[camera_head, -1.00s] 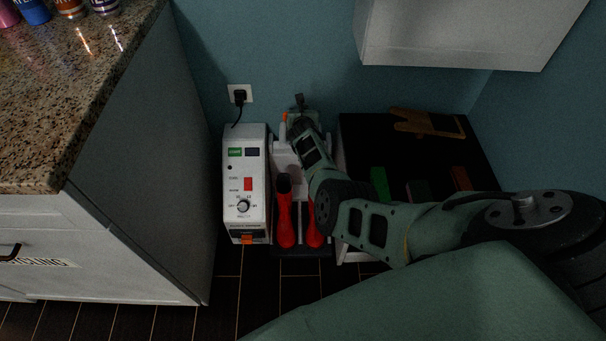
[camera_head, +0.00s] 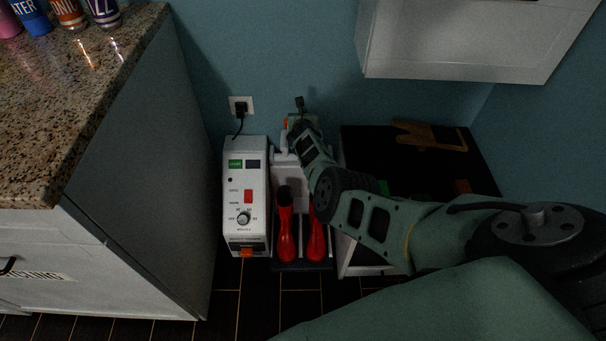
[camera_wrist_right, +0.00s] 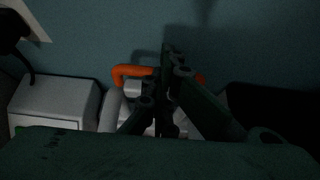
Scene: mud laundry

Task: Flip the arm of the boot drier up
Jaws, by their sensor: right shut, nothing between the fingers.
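The boot drier has a white control box (camera_head: 246,190) with a knob, a red switch and small displays. A pair of red boots (camera_head: 286,235) stands beside it on a dark base. Behind the boots is a white upright part, mostly hidden by my right arm. My right gripper (camera_head: 300,102) is at the top of this part, near the wall. In the right wrist view an orange handle (camera_wrist_right: 131,73) shows on both sides of my gripper (camera_wrist_right: 168,60), whose fingers are shut with nothing between them. Whether they touch the handle I cannot tell. My left gripper is out of view.
A granite-topped cabinet (camera_head: 130,190) is on the left. A black-topped bench (camera_head: 380,150) with a wooden piece (camera_head: 430,135) stands to the right. A white wall cabinet (camera_head: 455,45) hangs above. A plug with cord sits in the wall outlet (camera_head: 240,103).

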